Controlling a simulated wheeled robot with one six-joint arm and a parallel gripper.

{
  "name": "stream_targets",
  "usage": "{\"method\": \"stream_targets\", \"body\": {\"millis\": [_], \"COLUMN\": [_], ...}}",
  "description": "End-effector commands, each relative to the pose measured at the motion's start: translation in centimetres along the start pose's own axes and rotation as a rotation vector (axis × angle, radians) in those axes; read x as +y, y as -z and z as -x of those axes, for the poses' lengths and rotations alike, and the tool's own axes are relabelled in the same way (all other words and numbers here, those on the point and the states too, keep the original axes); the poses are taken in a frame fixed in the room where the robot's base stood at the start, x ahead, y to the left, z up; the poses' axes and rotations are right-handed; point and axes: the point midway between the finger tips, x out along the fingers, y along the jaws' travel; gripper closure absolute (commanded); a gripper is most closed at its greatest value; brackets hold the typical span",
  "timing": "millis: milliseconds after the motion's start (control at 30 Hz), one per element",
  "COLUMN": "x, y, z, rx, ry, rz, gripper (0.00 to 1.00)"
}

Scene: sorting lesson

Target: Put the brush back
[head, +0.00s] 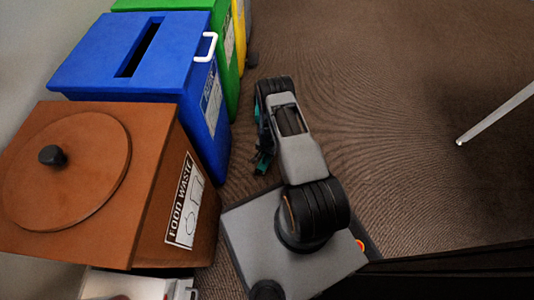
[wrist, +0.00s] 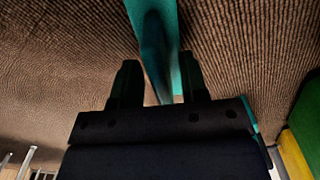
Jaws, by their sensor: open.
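A long teal piece with a dark middle, which looks like the brush (wrist: 183,40), runs from the top of the wrist view down between the two dark fingers of my gripper (wrist: 158,70). My gripper is open around it, and I cannot tell whether either finger touches it. In the head view, teal also shows beside my arm at the gripper end (head: 263,158), just right of the blue bin. My arm hides most of that spot, so the brush's full shape is hidden.
A brown food waste bin (head: 150,190), a blue bin (head: 190,110), a green bin (head: 222,45) and a yellow bin (head: 239,30) line the left side. A pale table leg (head: 495,115) stands at the right. Brown carpet (head: 390,130) lies clear between.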

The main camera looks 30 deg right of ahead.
Motion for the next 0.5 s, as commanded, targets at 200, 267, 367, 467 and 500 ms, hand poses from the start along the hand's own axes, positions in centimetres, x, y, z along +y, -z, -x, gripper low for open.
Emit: {"method": "stream_targets", "body": {"millis": [200, 267, 367, 467, 500], "x": [-0.1, -0.1, -0.1, 0.0, 0.0], "y": [0.1, 0.1, 0.1, 0.1, 0.1], "z": [3.2, 4.4, 6.4, 8.2, 8.9], "rx": [0.002, 0.001, 0.001, 0.001, 0.001], "ry": [0.001, 0.001, 0.001, 0.000, 0.000], "rz": [0.000, 0.000, 0.000, 0.000, 0.000], "gripper": [0.60, 0.60, 0.60, 0.60, 0.60]}}
